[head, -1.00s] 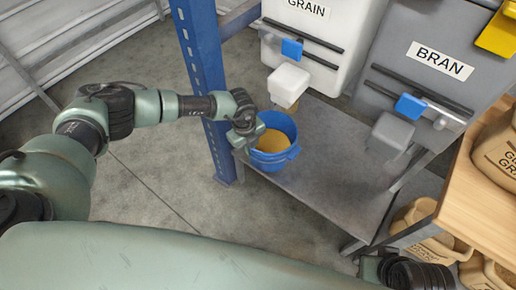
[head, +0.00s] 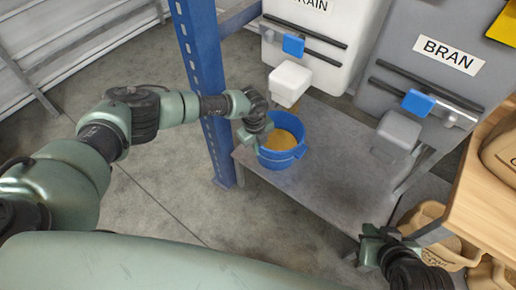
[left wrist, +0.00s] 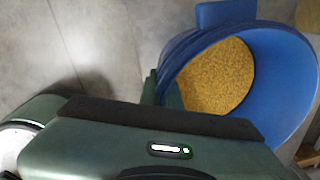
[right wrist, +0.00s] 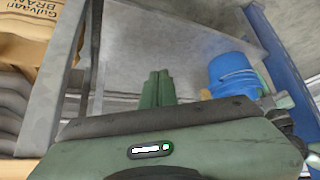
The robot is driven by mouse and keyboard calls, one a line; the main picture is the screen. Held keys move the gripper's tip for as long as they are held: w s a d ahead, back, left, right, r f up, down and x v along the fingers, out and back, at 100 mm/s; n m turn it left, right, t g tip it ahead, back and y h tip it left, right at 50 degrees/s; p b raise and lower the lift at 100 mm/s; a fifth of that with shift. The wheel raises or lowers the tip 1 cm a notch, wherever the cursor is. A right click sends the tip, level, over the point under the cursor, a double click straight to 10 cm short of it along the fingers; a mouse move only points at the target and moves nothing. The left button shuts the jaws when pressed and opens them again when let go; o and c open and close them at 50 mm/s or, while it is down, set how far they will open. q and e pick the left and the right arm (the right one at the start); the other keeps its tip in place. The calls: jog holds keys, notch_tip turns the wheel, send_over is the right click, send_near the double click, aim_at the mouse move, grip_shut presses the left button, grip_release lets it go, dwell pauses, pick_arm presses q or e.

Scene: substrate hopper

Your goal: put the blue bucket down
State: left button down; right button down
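The blue bucket (head: 282,158) holds yellow-brown grain and is upright over the left front part of the grey shelf (head: 325,170). My left gripper (head: 257,135) is at its left rim. In the left wrist view, the fingers (left wrist: 160,92) are on either side of the bucket's wall (left wrist: 290,90), shut on the rim. The bucket also shows in the right wrist view (right wrist: 235,72). I cannot tell whether its base touches the shelf. My right gripper (right wrist: 157,88) is empty, its fingers together, near the shelf's front right corner.
The grain hopper's white spout (head: 290,83) is just behind and above the bucket. The bran hopper's grey spout (head: 397,132) hangs over the shelf's right side. A blue post (head: 203,90) stands left of the bucket. The shelf's middle is clear.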

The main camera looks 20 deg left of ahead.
pick_arm(q)
jog(key=shift+w+d, duration=0.1)
jog(key=c, duration=1.9)
grip_release()
jog(key=shift+o, duration=1.3)
